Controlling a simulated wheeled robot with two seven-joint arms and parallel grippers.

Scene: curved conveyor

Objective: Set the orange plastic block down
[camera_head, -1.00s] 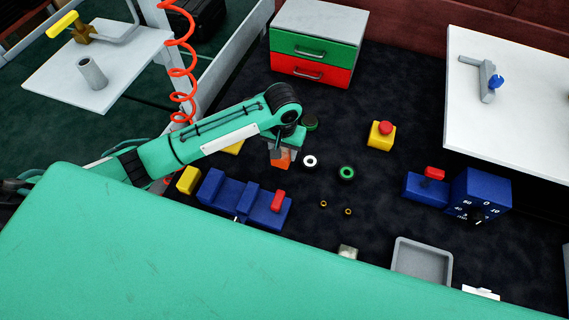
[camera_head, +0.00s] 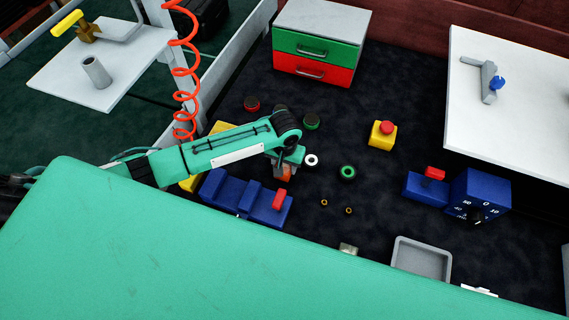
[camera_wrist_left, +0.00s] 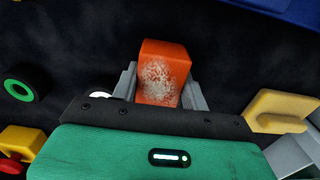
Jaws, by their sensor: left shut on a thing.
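My left gripper (camera_head: 284,168) reaches in from the left over the dark mat (camera_head: 400,90), between the blue block fixture and the round parts. It is shut on the orange plastic block (camera_head: 285,174), which is mostly hidden by the gripper in the head view. In the left wrist view the orange block (camera_wrist_left: 163,72) sits between the two grey fingers, with a pale worn patch on its face. I cannot tell whether its underside touches the mat. My right gripper is not in view.
A blue fixture with a red switch (camera_head: 279,200) lies just below the gripper. A white-centred ring (camera_head: 311,160) and a green ring (camera_head: 347,172) lie to the right. A yellow box with a red button (camera_head: 382,134) and a grey tray (camera_head: 421,262) stand farther off. The mat right of centre is mostly clear.

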